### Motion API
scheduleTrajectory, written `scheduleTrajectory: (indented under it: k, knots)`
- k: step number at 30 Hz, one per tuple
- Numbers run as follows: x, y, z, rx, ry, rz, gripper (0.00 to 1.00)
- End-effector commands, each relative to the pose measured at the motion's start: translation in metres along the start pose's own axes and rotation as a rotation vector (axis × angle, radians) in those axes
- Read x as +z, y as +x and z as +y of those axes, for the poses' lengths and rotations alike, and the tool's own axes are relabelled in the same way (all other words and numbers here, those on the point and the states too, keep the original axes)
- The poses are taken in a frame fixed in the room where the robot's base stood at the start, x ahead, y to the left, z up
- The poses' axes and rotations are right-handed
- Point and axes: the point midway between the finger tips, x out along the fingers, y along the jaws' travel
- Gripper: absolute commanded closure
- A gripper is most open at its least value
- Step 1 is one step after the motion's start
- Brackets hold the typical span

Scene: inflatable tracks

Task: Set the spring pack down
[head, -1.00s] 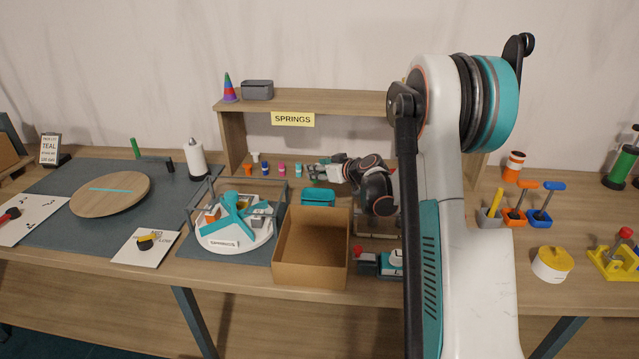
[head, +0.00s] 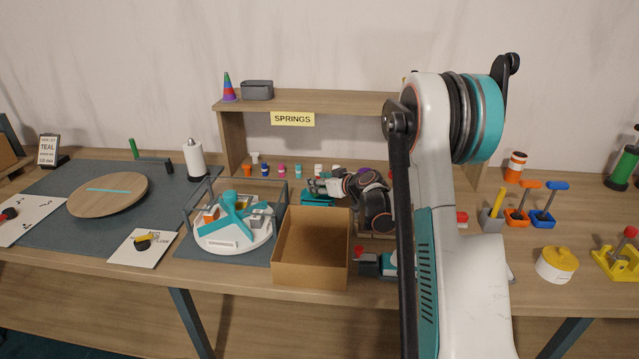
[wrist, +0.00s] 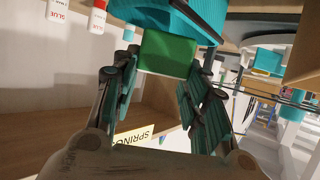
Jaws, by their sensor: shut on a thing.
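A green block, which I take to be the spring pack (wrist: 167,52), is between the fingertips of my gripper (wrist: 165,65) in the wrist view. My gripper is shut on it. A teal tray (wrist: 160,12) lies just beyond the block; I cannot tell whether the two touch. In the head view my gripper (head: 314,187) is low over the teal tray (head: 318,201), behind the cardboard box. The pack cannot be made out in the head view.
The open cardboard box (head: 312,270) stands in front of my gripper. The shelf with the SPRINGS sign (head: 293,119) is above and behind it, with several small bottles (head: 283,169) underneath.

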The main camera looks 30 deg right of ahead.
Motion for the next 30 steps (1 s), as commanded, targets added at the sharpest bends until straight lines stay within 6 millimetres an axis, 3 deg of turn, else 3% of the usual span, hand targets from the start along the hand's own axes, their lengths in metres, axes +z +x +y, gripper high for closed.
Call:
scheduleTrajectory:
  k: [4,5,7,17,23,30]
  knots:
    - [0.001,0.001,0.0,0.0,0.0,0.0,0.83]
    - [0.001,0.001,0.0,0.0,0.0,0.0,0.53]
    - [0.001,0.001,0.0,0.0,0.0,0.0,0.39]
    - [0.001,0.0,0.0,0.0,0.0,0.0,0.39]
    - [-0.012,-0.005,0.0,0.0,0.0,0.0,0.39]
    - [-0.012,-0.055,0.001,0.003,0.002,0.0,0.39]
